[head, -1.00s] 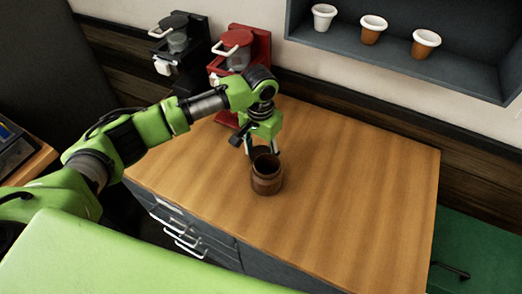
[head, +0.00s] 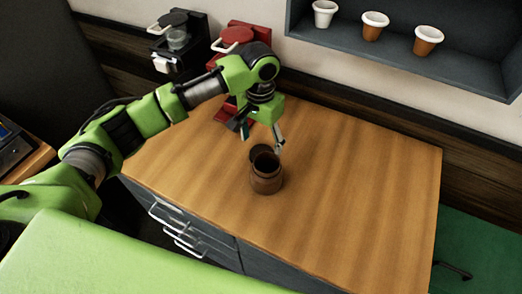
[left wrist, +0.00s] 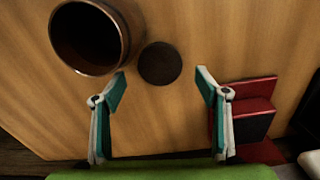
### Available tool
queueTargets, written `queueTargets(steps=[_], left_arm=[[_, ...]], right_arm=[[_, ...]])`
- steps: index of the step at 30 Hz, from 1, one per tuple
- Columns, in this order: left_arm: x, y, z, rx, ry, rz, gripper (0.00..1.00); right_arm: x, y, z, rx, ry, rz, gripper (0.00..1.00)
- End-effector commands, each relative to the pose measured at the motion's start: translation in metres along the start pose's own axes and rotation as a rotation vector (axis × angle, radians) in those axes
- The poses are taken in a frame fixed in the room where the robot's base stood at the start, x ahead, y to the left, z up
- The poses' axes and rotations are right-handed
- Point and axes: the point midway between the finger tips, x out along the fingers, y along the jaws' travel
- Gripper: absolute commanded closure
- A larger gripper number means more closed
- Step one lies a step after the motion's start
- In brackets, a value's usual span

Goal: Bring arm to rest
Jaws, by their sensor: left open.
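My left gripper (head: 263,140) is open and empty, above the wooden counter and just behind a brown jar (head: 267,180). The jar stands upright with its dark open mouth facing up. A round dark lid-like disc (head: 262,151) lies behind the jar. In the left wrist view, the gripper's two fingers (left wrist: 161,82) are spread wide. The disc (left wrist: 160,63) lies on the counter beyond the gap between them, and the jar (left wrist: 121,44) is at the upper left. My right gripper is not in view.
A red brewer (head: 244,35) stands at the counter's back left, partly hidden by my arm. A black brewer (head: 190,22) is left of it. Several cups (head: 374,27) stand in a wall shelf (head: 465,75). The counter's right half (head: 370,190) is clear.

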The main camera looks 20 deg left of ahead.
Motion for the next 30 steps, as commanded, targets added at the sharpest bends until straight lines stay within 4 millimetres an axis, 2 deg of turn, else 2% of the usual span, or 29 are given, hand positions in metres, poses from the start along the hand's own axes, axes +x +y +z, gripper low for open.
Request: queueTargets(steps=[3, 9, 13, 19, 23, 27, 30], left_arm=[[-0.025, 0.000, -0.001, 0.000, 0.005, 0.000, 0.33], [-0.060, 0.000, -0.001, 0.000, 0.003, 0.000, 0.33], [-0.072, 0.001, 0.000, 0.000, 0.000, 0.001, 0.33], [-0.077, 0.000, 0.000, 0.000, -0.001, 0.000, 0.33], [-0.091, 0.000, 0.000, 0.000, 0.000, 0.000, 0.33], [-0.119, 0.001, 0.000, 0.000, 0.000, 0.000, 0.33], [-0.132, 0.001, 0.000, 0.000, -0.001, 0.000, 0.33]], right_arm=[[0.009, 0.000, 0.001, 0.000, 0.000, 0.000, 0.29], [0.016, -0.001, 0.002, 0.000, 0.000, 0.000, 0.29], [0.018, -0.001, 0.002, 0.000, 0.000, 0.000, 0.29], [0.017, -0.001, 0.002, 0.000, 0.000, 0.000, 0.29], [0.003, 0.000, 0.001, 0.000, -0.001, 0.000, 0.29], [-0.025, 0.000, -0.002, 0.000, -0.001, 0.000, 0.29], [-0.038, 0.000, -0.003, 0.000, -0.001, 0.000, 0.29]])
